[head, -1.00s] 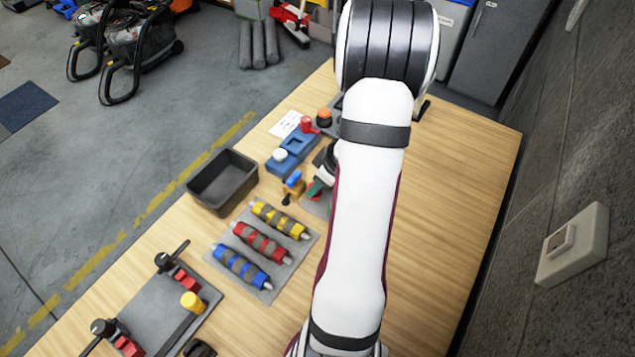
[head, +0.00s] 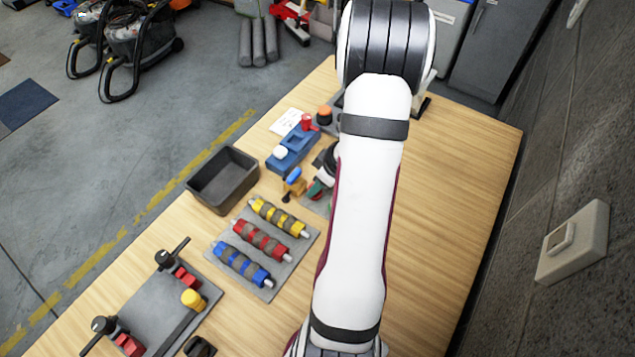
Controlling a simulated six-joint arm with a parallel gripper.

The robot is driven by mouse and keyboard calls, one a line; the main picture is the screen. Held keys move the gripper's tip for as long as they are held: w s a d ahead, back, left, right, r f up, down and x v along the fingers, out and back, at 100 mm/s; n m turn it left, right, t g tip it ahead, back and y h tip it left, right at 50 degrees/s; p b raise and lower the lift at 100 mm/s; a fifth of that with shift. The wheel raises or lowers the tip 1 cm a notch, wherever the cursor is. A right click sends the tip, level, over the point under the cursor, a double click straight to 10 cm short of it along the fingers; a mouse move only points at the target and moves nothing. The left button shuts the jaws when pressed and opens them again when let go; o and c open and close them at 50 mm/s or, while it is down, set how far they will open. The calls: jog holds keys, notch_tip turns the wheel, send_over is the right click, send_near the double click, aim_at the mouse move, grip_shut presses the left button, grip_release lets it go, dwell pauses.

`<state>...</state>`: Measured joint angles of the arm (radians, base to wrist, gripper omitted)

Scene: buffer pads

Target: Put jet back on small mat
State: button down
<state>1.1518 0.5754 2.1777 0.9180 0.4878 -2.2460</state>
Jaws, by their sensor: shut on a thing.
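The jet seems to be a small brass-coloured piece (head: 296,186) with a blue top and a dark tip, left of my forearm. My gripper (head: 318,184) shows only in part as dark, white and teal shapes at the left edge of my forearm. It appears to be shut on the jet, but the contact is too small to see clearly. A small grey mat (head: 318,207) shows partly below the gripper; my forearm hides the rest. I cannot tell whether the jet touches the table.
A larger grey mat (head: 301,252) holds yellow, red and blue rollers. A black bin (head: 222,181) stands to its left. A blue block (head: 290,152) lies behind the jet. A grey clamp plate (head: 152,299) is at the front left. The wood right of my arm is clear.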

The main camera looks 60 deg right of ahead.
jog(key=shift+f, duration=0.45)
jog(key=c, duration=0.6)
grip_release()
jog(key=shift+o, duration=0.2)
jog(key=v, duration=1.6)
jog(key=w+a+r+m+g+y, duration=0.1)
jog(key=w+a+r, duration=0.15)
jog(key=a, duration=0.75)
jog(key=w+a+r+m+g+y, duration=0.15)
jog(key=w+a, duration=0.25)
jog(key=a, duration=0.7)
jog(key=s+a+m+g, duration=0.2)
jog(key=s+a+m, duration=0.1)
jog(key=s+a, duration=0.6)
jog(key=a, duration=0.2)
jog(key=shift+a+h, duration=0.35)
jog(key=shift+a, duration=0.05)
